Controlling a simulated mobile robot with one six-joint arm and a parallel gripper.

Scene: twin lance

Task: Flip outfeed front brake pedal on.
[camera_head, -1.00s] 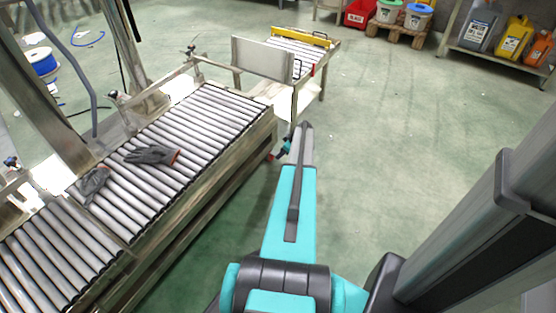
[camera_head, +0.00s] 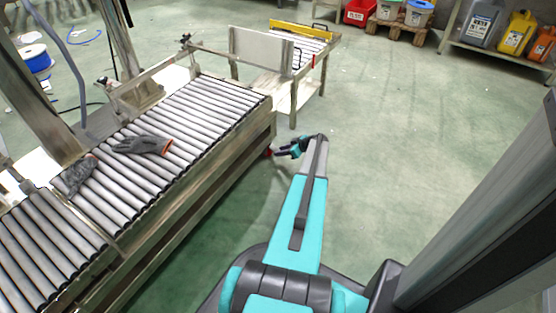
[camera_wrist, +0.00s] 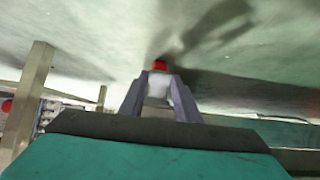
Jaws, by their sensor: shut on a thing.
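A small red-tipped part, which looks like the brake pedal, shows at the floor-side end of the roller conveyor (camera_head: 215,107) in the head view (camera_head: 268,153). In the wrist view its red end (camera_wrist: 160,65) sticks out just past the fingertips, with a pale part between the fingers. In the wrist view my gripper (camera_wrist: 157,84) is closed around the pale part. The pedal's base is hidden, and its on or off position cannot be told.
Two grey gloves (camera_head: 142,145) lie on the rollers. A smaller roller table (camera_head: 290,96) with a yellow bar stands behind. A red round part (camera_wrist: 6,105) shows at the left in the wrist view.

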